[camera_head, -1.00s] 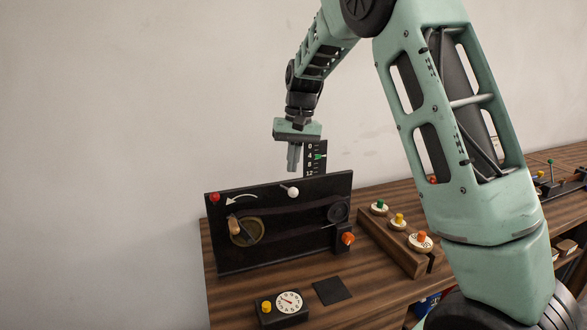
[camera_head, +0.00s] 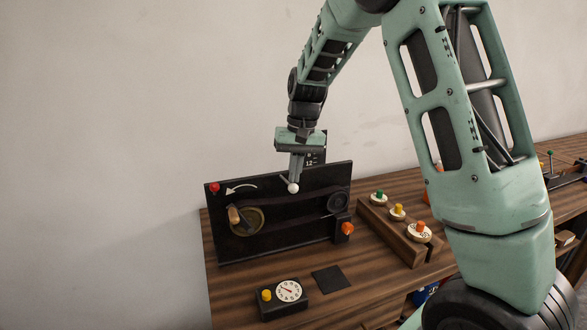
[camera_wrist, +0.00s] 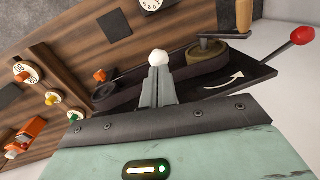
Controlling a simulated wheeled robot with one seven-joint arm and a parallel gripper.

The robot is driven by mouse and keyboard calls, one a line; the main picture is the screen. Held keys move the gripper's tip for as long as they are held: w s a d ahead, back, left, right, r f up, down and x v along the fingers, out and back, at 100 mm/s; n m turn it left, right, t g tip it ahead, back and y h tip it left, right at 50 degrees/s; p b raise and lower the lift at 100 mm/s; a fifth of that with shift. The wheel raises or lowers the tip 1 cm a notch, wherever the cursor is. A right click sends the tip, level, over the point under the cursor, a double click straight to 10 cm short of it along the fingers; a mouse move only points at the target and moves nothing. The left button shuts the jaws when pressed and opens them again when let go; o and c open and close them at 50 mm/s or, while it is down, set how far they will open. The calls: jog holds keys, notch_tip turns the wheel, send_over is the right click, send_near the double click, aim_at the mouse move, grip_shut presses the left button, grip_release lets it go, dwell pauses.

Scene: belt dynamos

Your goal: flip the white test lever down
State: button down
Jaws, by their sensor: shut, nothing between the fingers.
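The white test lever's round knob (camera_head: 293,188) stands out near the top middle of the black panel (camera_head: 280,250). My gripper (camera_head: 296,180) is shut and empty, pointing down right at the knob. In the wrist view the white knob (camera_wrist: 158,58) shows just past the tips of my closed fingers (camera_wrist: 158,72). Whether the fingertips touch the knob I cannot tell. The lever's stem is hidden behind the knob and fingers.
The panel carries a crank wheel (camera_head: 246,222), a belt, a red knob (camera_head: 214,187) and an orange knob (camera_head: 347,228). A dial box (camera_head: 288,291) stands in front. A wooden rack (camera_head: 400,238) with coloured-knob discs is to the right.

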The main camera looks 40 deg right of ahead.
jog(key=shift+s, duration=0.1)
dwell(0.3)
jog(key=shift+r+p, duration=0.75)
jog(key=shift+p, duration=0.1)
notch_tip(320, 180, up, 13)
jog(key=d, duration=0.2)
jog(key=shift+d+f, duration=0.1)
jog(key=shift+f, duration=0.05)
